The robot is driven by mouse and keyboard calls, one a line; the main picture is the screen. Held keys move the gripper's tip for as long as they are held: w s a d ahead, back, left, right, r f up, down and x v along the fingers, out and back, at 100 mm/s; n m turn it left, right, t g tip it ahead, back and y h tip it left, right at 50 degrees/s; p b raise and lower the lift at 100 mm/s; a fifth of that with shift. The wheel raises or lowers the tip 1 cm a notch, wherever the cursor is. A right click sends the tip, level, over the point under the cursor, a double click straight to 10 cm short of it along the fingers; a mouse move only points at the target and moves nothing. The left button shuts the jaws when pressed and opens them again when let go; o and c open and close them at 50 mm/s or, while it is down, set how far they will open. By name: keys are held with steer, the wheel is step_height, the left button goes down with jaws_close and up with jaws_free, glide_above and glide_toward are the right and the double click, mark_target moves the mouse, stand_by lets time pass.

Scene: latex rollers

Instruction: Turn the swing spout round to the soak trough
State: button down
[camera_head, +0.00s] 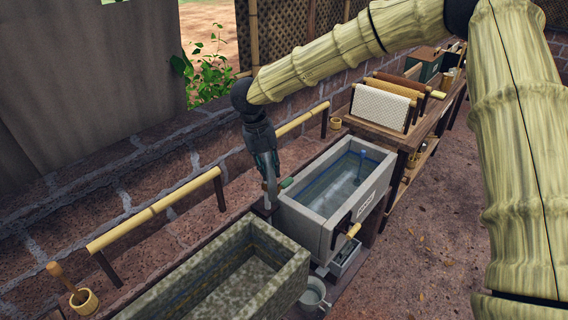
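My gripper (267,172) points down at a thin upright grey pipe (269,190) between the two troughs. A short piece with a green end (286,183) sticks out beside the fingers toward the grey tank's near left corner; this looks like the swing spout. The fingers are at or very near it, but they are small and overlap it, so I cannot tell whether they touch or grip it. A grey tank (302,222) holding water, with a small unreadable label, stands to the right. A mossy stone trough (286,285) stands at lower left. I cannot tell which is the soak trough.
Bamboo rails (150,212) run along the stone wall behind the troughs. A wooden rack with draped sheets (380,106) stands past the grey tank. A pail (312,294) sits at the front, a wooden cup (84,301) at lower left. The ground at right is open.

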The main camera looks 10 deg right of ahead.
steer(key=w+a+m, duration=0.2)
steer(key=a+m, duration=0.2)
steer(key=a, duration=0.2)
steer(key=shift+r+m+g, duration=0.2)
steer(key=shift+m+g, duration=0.2)
steer(key=shift+w+a, duration=0.1)
steer(key=c, duration=1.6)
jaws_free()
steer(key=o, duration=0.3)
steer(key=shift+a+f, duration=0.1)
steer(key=v, duration=1.2)
steer(key=shift+d, duration=0.25)
